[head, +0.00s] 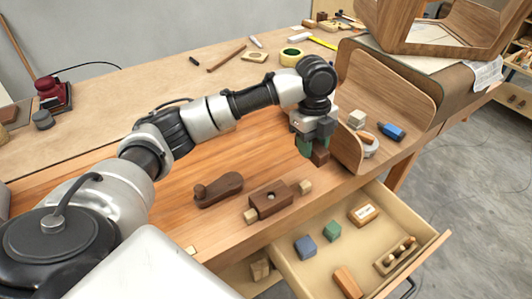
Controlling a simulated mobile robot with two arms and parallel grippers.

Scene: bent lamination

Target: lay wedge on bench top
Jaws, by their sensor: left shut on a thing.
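My left gripper (312,142) reaches in from the left and is shut on a small dark brown wooden piece, which I take to be the wedge (320,156). The wedge hangs at the fingertips beside the curved wooden panel, and the fingers hide part of it. I cannot tell for sure whether it touches the bench. The bench top (235,157) is a reddish-brown wooden surface below and left of the gripper. My right gripper is not in view.
A dark handled wooden tool (219,189) and a brown block with pale ends (270,199) lie near the front edge. The bent panel (385,85), a pale block (356,119) and a blue item (391,131) are right. An open drawer (292,274) holds several blocks.

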